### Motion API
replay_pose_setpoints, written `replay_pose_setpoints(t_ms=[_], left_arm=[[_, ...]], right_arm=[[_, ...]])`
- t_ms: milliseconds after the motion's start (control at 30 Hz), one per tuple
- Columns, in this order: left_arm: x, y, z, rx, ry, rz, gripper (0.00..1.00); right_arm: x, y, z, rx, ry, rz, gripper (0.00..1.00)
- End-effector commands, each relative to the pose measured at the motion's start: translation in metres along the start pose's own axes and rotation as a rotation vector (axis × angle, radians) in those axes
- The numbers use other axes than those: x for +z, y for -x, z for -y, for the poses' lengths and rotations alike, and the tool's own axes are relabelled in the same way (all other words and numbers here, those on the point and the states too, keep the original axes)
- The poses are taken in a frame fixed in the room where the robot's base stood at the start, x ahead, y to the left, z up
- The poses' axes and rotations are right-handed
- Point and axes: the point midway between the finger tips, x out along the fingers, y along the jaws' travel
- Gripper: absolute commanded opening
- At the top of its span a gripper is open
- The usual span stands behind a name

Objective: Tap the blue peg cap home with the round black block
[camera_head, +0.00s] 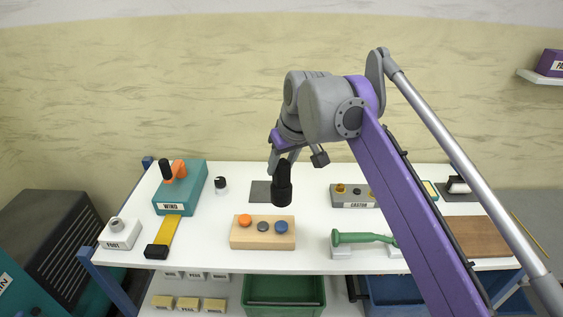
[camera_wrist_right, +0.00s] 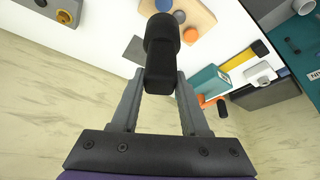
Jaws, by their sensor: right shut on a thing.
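A wooden block (camera_head: 262,240) stands near the front of the white table with an orange cap (camera_head: 245,219), a grey cap (camera_head: 262,226) and the blue peg cap (camera_head: 281,226) on top. The blue cap also shows in the wrist view (camera_wrist_right: 164,5), at the top edge. My right gripper (camera_head: 283,162) is shut on the handle of the round black block (camera_head: 281,194). The block hangs roughly upright, behind and above the blue cap, apart from it. In the wrist view the round black block (camera_wrist_right: 162,38) points away from my fingers. My left gripper is not in view.
A dark square (camera_head: 259,191) lies behind the wooden block. A teal box (camera_head: 181,189) with an orange-and-black tool is at left, a CASTOR tray (camera_head: 353,203) at right. A green-handled tool (camera_head: 362,238) rests on white supports at front right.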

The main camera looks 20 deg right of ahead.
Motion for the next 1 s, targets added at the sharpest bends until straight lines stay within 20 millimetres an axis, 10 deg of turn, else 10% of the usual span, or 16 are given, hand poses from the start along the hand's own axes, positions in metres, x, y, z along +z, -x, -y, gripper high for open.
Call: replay_pose_setpoints(t_ms=[167,433,1000], left_arm=[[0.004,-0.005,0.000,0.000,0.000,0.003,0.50],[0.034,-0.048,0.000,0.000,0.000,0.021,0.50],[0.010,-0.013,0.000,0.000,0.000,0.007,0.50]], right_arm=[[0.004,-0.008,0.000,0.000,0.000,0.001,0.00],[0.042,-0.092,0.000,-0.001,-0.001,0.002,0.00],[0.024,-0.054,0.000,0.000,0.000,0.000,0.00]])
